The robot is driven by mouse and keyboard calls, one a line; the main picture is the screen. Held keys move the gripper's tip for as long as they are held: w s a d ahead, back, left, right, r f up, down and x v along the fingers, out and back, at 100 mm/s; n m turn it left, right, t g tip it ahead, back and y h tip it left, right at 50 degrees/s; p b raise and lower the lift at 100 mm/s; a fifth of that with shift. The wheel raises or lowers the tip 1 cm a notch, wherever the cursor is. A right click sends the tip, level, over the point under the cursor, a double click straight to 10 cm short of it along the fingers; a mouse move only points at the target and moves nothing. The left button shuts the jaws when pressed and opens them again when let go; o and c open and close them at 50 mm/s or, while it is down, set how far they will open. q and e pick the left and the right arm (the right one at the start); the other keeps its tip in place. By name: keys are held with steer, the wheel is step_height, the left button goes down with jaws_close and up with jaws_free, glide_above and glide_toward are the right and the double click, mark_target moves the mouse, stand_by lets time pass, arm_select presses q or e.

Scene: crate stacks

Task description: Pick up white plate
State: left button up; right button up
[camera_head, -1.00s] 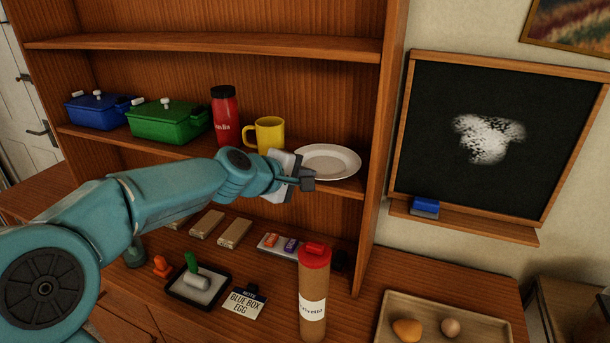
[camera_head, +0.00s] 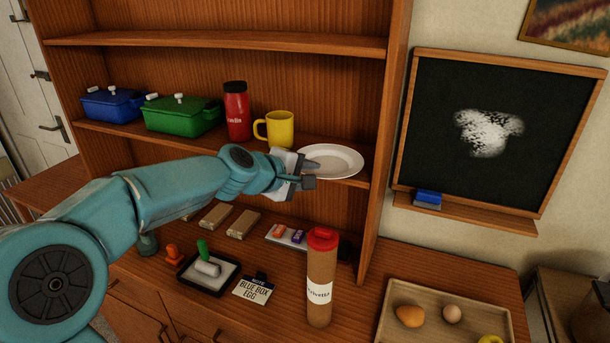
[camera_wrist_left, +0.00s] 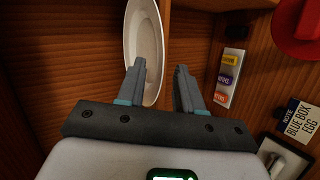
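The white plate (camera_head: 345,161) lies on the middle shelf, right of the yellow mug (camera_head: 280,129). My left gripper (camera_head: 311,172) reaches in from the left to the plate's near left edge. In the left wrist view the fingers of my left gripper (camera_wrist_left: 160,68) are spread apart. One finger overlaps the plate (camera_wrist_left: 147,40), and the plate's rim shows between the fingers. I cannot tell whether a finger touches it. My right gripper is not in view.
A red bottle (camera_head: 236,112), green pot (camera_head: 182,116) and blue pot (camera_head: 112,105) share the shelf (camera_head: 215,145). A tall brown bottle with red lid (camera_head: 320,285) stands below. A tray (camera_head: 455,319) holds egg-shaped things. The shelf's side panel (camera_head: 387,140) is close right of the plate.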

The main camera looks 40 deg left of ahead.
arm_select(q)
steer(key=b+v, duration=0.1)
steer(key=v, duration=1.5)
steer(key=shift+r, duration=0.15)
steer(key=shift+a+r+m, duration=0.1)
steer(key=shift+a+m, duration=0.1)
steer(key=shift+m, duration=0.1)
